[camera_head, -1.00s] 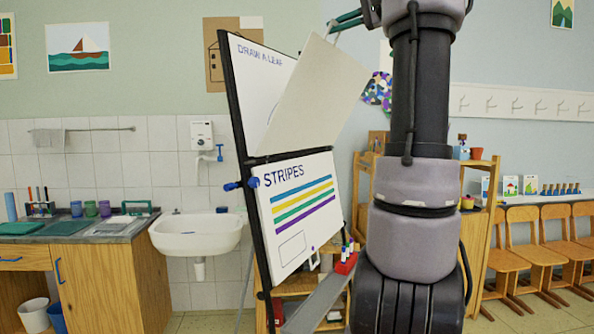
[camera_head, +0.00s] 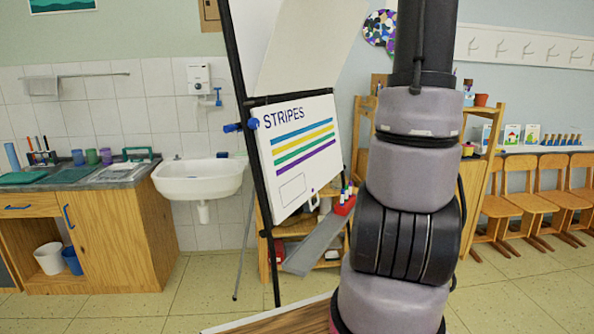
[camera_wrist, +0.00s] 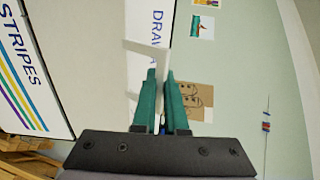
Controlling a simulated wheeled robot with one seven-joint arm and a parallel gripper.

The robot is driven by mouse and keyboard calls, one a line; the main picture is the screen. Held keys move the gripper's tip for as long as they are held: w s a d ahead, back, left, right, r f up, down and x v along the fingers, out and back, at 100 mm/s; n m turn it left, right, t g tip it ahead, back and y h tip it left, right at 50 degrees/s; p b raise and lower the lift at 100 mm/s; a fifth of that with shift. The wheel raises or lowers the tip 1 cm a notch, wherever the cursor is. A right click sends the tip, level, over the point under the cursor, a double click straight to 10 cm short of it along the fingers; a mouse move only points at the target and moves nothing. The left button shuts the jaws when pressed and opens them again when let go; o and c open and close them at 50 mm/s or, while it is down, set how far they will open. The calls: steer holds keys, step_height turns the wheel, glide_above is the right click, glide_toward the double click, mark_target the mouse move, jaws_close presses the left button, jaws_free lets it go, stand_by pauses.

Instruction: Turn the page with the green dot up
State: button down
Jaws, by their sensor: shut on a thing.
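The flip chart's lifted page (camera_head: 307,42) shows its plain off-white side, rising past the top edge of the head view. The exposed STRIPES page (camera_head: 297,150) below has blue, yellow, green and purple stripes. It also shows at the left of the wrist view (camera_wrist: 22,70). My gripper (camera_wrist: 160,73), with green fingers, is nearly closed on the lifted page's edge in the wrist view. Part of the DRAW lettering shows on a white sheet (camera_wrist: 157,22) just beyond the fingers. My gripper is out of the head view. I see no green dot.
A black easel frame (camera_head: 239,75) holds the chart, with a pen tray (camera_head: 318,240) below. A sink (camera_head: 198,178) and a wooden counter (camera_head: 120,240) stand left. Chairs (camera_head: 525,205) and a shelf stand right. Floor shows between.

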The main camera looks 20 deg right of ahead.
steer(key=w+a+r, duration=0.2)
steer(key=w+a, duration=0.2)
steer(key=w, duration=0.2)
steer(key=shift+a+r, duration=0.35)
steer(key=shift+a, duration=0.05)
steer(key=w+a+r, duration=0.1)
steer(key=w+a, duration=0.4)
steer(key=w, duration=0.2)
steer(key=shift+w+a, duration=0.15)
steer(key=shift+a, duration=0.25)
stand_by(0.5)
steer(key=shift+r, duration=0.1)
steer(key=shift+r+x, duration=0.2)
steer(key=shift+x, duration=2.1)
steer(key=shift+r+x, duration=0.2)
steer(key=shift+x, duration=2.15)
steer(key=shift+w, duration=0.1)
steer(key=c, duration=0.9)
jaws_free()
